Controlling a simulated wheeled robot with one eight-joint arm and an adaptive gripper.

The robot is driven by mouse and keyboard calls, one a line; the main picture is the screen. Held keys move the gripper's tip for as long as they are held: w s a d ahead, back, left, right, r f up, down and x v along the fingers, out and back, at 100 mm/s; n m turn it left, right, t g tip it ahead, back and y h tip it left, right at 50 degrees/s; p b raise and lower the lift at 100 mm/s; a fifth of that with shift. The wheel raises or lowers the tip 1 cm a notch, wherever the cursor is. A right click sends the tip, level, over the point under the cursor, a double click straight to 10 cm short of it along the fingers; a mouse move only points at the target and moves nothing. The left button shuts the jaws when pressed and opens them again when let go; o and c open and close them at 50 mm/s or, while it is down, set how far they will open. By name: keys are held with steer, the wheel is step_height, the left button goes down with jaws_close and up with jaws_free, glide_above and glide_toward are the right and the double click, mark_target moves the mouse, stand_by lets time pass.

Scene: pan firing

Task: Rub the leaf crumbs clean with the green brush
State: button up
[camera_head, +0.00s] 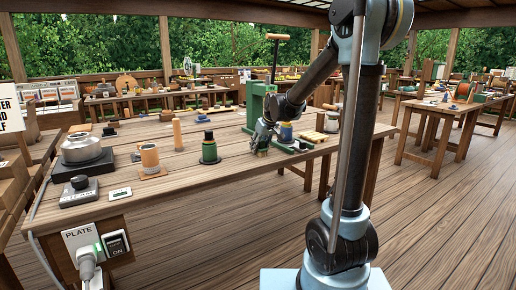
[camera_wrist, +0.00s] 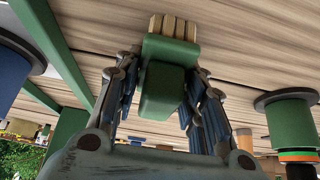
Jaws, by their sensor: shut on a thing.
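My gripper (camera_wrist: 162,80) is shut on the green brush (camera_wrist: 160,92), one finger on each side of its body. The brush's pale bristles (camera_wrist: 174,27) face the wooden tabletop. I cannot tell whether they touch it. In the head view my gripper (camera_head: 261,143) is low over the near table's right part, beside the green press stand (camera_head: 256,108). The brush is too small there to make out clearly. I cannot make out leaf crumbs in either view.
A black-and-green cylinder (camera_head: 209,148) stands left of my gripper; a blue-and-yellow one (camera_head: 286,131) stands right.

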steer(key=shift+s+a+f, duration=0.1)
steer(key=shift+s, duration=0.05)
steer(key=shift+s+a, duration=0.35)
steer(key=shift+a, duration=0.2)
steer(key=shift+w, duration=0.1)
stand_by(0.4)
steer(key=shift+w+d, duration=0.35)
steer(key=shift+d, duration=0.4)
steer(key=shift+r, duration=0.65)
steer(key=shift+a, duration=0.2)
